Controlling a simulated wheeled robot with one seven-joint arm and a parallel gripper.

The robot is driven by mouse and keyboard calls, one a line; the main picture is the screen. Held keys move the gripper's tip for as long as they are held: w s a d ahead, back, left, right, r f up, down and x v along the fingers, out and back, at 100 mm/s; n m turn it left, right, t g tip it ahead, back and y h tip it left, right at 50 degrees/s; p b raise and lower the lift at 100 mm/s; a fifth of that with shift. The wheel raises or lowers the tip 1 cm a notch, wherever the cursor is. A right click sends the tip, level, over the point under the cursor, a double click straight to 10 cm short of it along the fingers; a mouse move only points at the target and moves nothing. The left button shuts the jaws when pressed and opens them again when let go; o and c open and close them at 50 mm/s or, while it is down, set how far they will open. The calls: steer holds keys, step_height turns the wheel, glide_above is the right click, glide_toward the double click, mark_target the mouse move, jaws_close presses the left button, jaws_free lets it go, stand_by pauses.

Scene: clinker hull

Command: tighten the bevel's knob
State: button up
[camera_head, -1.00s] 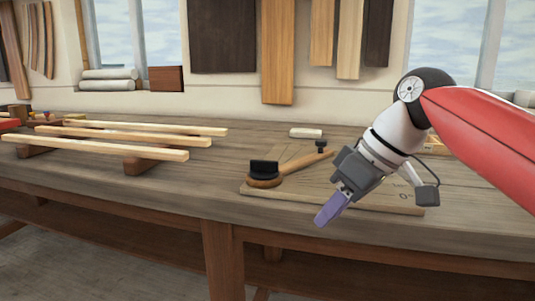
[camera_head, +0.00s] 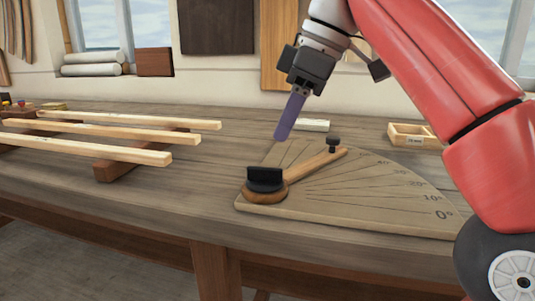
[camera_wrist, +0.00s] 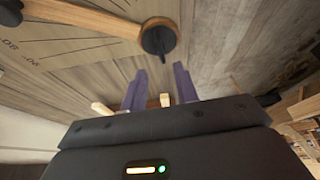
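The bevel is a flat wooden board (camera_head: 330,206) marked with fanned lines and degree numbers. A wooden arm (camera_head: 310,165) lies across it, with a small black peg knob (camera_head: 332,144) at its far end. At the pivot, a black knob (camera_head: 265,179) with an upright flat grip sits on a round wooden end. In the wrist view, the pivot knob (camera_wrist: 158,38) lies ahead of my fingertips. My gripper (camera_head: 281,136) has purple fingers pointing down, above and behind the pivot knob, apart from it. The wrist view shows my gripper (camera_wrist: 159,76) open, nothing between its fingers.
A white block (camera_head: 312,125) and a small wooden tray (camera_head: 412,135) stand behind the board. Long pale strips (camera_head: 110,149) rest on wooden supports at the left. Bare bench lies between the strips and the board.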

mark_target(265, 167)
steer(key=shift+x, duration=3.85)
steer(key=shift+r, duration=0.1)
jaws_close()
